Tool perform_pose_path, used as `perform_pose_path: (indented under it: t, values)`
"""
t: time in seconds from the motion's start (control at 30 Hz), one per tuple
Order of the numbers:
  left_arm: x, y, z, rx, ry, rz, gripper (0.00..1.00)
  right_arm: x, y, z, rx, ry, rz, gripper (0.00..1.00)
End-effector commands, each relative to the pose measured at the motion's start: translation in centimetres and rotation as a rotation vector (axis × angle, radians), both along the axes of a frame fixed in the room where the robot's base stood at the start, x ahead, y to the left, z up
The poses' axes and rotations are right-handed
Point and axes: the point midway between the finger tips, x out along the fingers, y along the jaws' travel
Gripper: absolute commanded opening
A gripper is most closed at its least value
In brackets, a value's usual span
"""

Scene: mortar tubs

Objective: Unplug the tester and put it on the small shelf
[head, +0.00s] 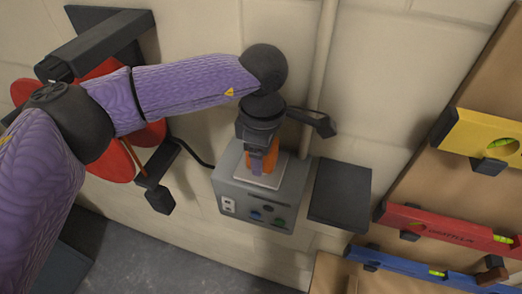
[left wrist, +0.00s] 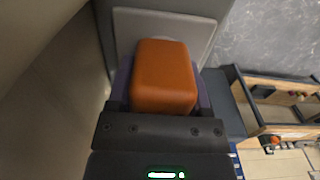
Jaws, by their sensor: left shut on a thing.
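The orange tester (head: 271,160) is at the pale socket plate (head: 283,172) on top of the grey wall box (head: 232,181). My left gripper (head: 262,166) is shut on it, with purple fingers on either side. In the left wrist view the tester (left wrist: 165,75) is a rounded orange block between the fingers, in front of the pale plate (left wrist: 205,35). The gripper hides part of it, and I cannot tell whether its plug is in the socket. The small dark shelf (head: 340,193) is on the wall just right of the box, and its top is empty. My right gripper is not in view.
A grey pipe (head: 323,70) runs up the wall behind the box. A red reel (head: 112,160) with a black cable is at the left. Yellow, red (head: 440,228) and blue levels hang on a wooden board at the right. A wooden rack (left wrist: 265,105) shows in the wrist view.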

Motion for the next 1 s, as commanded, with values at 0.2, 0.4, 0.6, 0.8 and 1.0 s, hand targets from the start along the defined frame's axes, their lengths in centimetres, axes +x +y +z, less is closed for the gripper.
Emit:
perform_pose_path:
  t: [0.2,0.4,0.6,0.8,1.0]
  values:
    - [0.0,0.0,0.0,0.0,0.0,0.0,0.0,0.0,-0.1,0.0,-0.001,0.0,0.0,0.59]
    - [0.0,0.0,0.0,0.0,0.0,0.0,0.0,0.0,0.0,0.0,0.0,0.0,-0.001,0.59]
    - [0.0,0.0,0.7,0.0,0.0,0.0,0.0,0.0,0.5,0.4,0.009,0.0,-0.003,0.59]
    - [0.0,0.0,1.5,-0.001,0.0,0.0,0.0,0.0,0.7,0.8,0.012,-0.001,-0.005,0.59]
    - [0.0,0.0,2.3,-0.001,0.0,0.0,0.0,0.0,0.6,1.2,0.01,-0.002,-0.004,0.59]
